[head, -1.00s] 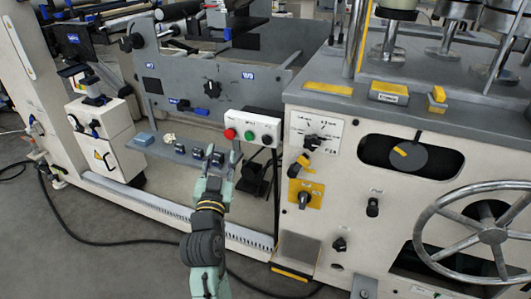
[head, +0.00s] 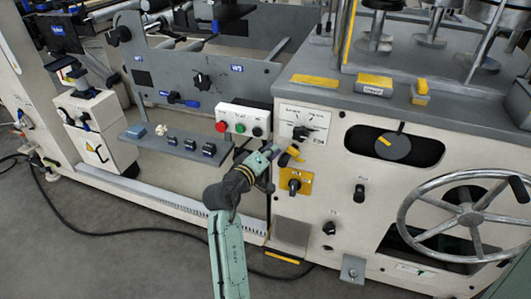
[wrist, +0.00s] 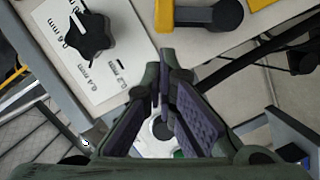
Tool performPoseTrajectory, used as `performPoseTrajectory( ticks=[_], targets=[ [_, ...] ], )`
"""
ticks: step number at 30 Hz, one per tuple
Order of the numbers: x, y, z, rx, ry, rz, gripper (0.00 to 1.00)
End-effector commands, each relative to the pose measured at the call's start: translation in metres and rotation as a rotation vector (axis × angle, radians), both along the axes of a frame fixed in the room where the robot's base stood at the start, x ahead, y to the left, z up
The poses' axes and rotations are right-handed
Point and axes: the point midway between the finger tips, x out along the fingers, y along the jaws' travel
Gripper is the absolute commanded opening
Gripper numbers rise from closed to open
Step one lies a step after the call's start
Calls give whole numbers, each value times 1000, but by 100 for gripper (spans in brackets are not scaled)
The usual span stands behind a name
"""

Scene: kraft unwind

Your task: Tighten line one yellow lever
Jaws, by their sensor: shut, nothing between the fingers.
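A small yellow-and-black lever (head: 290,155) sits on the cream machine front, just below the white scale plate with its black star knob (head: 302,132). In the wrist view the lever (wrist: 198,14) lies across the top, its yellow end left and its black rounded end right. My gripper (head: 274,151) is just left of the lever in the head view. In the wrist view my gripper (wrist: 166,54) has its fingertips together with nothing between them. They are below the lever in the picture and appear apart from it.
A button box (head: 243,121) with red, green and black buttons is left of the scale plate. A yellow plate with a black switch (head: 295,182) is below the lever. A large handwheel (head: 470,220) stands right. A small shelf (head: 135,132) with several items is left.

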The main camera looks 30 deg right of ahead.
Motion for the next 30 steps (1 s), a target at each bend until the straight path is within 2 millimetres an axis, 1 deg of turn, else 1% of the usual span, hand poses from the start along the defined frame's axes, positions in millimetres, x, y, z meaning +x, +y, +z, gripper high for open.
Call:
performPoseTrajectory(
  ticks=[1, 3, 9, 22, 30],
  targets=[
    [4, -8, 1, 1, 0, -2, 0],
    [8, -16, 0, 2, 0, -1, 0],
    [15, -27, -3, 1, -2, 1, 0],
    [15, -28, -4, 4, -6, 2, 0],
    [13, -30, -3, 38, -45, 2, 0]
  ],
)
